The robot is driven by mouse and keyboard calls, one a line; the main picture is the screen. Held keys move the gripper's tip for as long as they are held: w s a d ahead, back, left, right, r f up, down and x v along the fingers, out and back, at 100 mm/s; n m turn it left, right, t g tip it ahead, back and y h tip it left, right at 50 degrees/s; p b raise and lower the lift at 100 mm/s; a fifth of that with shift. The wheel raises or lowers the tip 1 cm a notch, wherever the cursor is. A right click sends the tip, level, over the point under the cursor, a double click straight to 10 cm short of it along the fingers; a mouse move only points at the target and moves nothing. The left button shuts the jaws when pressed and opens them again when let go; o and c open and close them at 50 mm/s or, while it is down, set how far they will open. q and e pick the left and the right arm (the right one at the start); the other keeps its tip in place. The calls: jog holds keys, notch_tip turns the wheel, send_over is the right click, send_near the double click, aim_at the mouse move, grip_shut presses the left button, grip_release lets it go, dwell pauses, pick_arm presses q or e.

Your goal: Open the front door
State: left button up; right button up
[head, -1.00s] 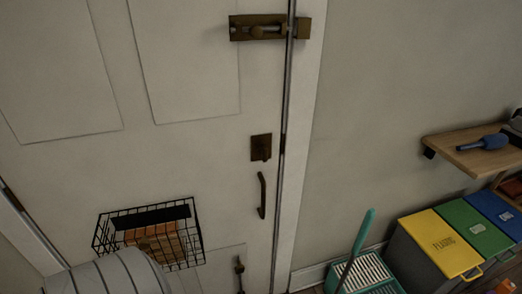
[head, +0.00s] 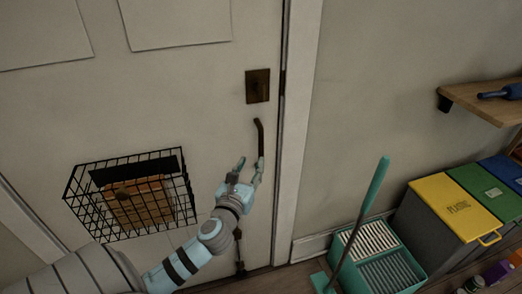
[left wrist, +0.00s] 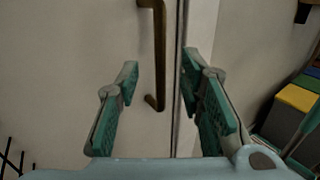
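The white front door (head: 190,70) fills the left and middle of the head view and looks closed against its frame. Its long dark bronze pull handle (head: 258,135) is upright near the right edge, below a dark square lock plate (head: 257,86). My left gripper (head: 250,164) is open and empty at the handle's lower end. In the left wrist view, the handle (left wrist: 159,50) runs down between the spread teal-padded fingers (left wrist: 158,68), nearer the door's edge gap on the right. I cannot tell whether a finger touches it. My right gripper is not in view.
A black wire basket (head: 75,190) hangs on the door left of my arm. A dark bolt (head: 239,268) is low on the door. Right of the frame stand a teal mop bucket (head: 345,262), coloured-lid bins (head: 455,205) and a wooden shelf (head: 480,100).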

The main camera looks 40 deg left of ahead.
aim_at(260, 147)
pick_arm(q)
jog(key=b+x, duration=0.1)
jog(key=x, duration=0.9)
jog(key=shift+w+a, duration=0.15)
jog(key=shift+w, duration=0.15)
jog(key=shift+f, duration=0.1)
grip_shut()
